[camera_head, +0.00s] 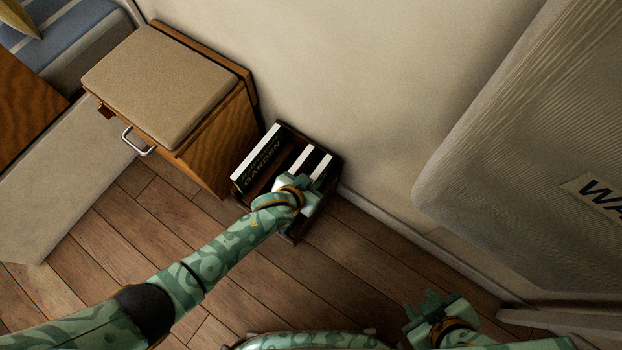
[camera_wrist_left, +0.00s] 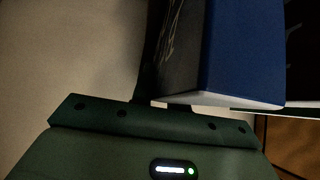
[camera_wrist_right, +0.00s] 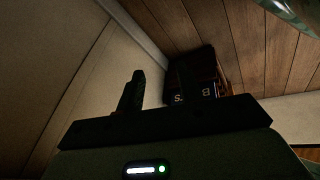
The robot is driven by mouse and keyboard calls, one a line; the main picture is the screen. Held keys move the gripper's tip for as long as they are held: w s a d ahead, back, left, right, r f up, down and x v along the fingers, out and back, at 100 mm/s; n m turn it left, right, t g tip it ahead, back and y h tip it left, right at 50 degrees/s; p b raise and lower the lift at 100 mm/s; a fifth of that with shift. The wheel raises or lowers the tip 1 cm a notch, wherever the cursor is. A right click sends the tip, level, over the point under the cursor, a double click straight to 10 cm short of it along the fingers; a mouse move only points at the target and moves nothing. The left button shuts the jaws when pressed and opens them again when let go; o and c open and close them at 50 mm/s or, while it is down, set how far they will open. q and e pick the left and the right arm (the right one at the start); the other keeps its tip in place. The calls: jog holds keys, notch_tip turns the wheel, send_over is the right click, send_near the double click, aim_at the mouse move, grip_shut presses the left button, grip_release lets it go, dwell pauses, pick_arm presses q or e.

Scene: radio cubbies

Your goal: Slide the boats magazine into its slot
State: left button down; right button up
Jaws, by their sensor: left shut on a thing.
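My left gripper (camera_head: 305,192) is over the near right part of a dark wooden magazine rack (camera_head: 295,238) on the floor. It is shut on a magazine with a blue face (camera_wrist_left: 240,50) and a dark side with pale script, seen close in the left wrist view. Two white page edges (camera_head: 302,157) stand in the rack beyond the gripper. The garden magazine (camera_head: 262,165) stands in the left part. In the right wrist view, pale letters, a B and an S, show on a dark spine (camera_wrist_right: 205,93) in the rack; a finger hides the middle. My right gripper (camera_head: 432,310) is open and empty.
A wooden cabinet with a padded top (camera_head: 165,85) stands left of the rack. The wall (camera_head: 350,90) is right behind the rack. A large pale ribbed panel (camera_head: 530,150) stands at the right. The plank floor (camera_head: 110,230) is clear in front.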

pick_arm(q)
jog(key=shift+f, duration=0.3)
pick_arm(e)
jog(key=shift+w+a+r, duration=0.1)
jog(key=shift+w+a, duration=0.1)
pick_arm(q)
jog(key=c, duration=1.3)
grip_release()
